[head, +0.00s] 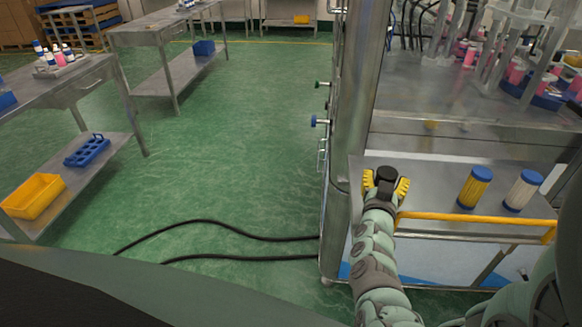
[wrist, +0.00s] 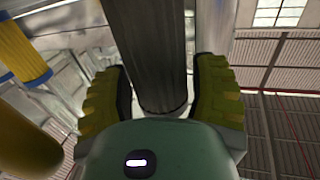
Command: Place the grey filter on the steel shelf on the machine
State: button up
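The grey filter (wrist: 152,50) is a dark, ribbed cylinder between the two yellow fingers of my gripper (wrist: 160,95) in the wrist view. The fingers lie close along both its sides and look shut on it. In the head view my gripper (head: 386,184) is over the left part of the steel shelf (head: 440,180), with the filter's black cap (head: 387,173) showing between the fingers. The filter's lower part is hidden there, and I cannot tell whether it touches the shelf.
A yellow filter (head: 475,188) and a white filter (head: 523,191) with blue caps stand on the shelf to the right. A yellow rail (head: 470,219) runs along its front. A steel post (head: 352,110) rises at the left. Black cables (head: 220,230) lie on the green floor.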

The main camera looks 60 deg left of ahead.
jog(key=shift+o, duration=1.3)
jog(key=shift+w, duration=0.1)
jog(key=shift+r, duration=0.1)
jog(key=shift+r+p, duration=0.25)
jog(key=shift+p, duration=0.05)
jog(key=shift+s+d+f+b, duration=0.2)
jog(key=shift+s+d+b, duration=0.2)
jog(key=shift+s, duration=0.1)
jog(key=b+v, duration=0.2)
jog(key=v, duration=0.9)
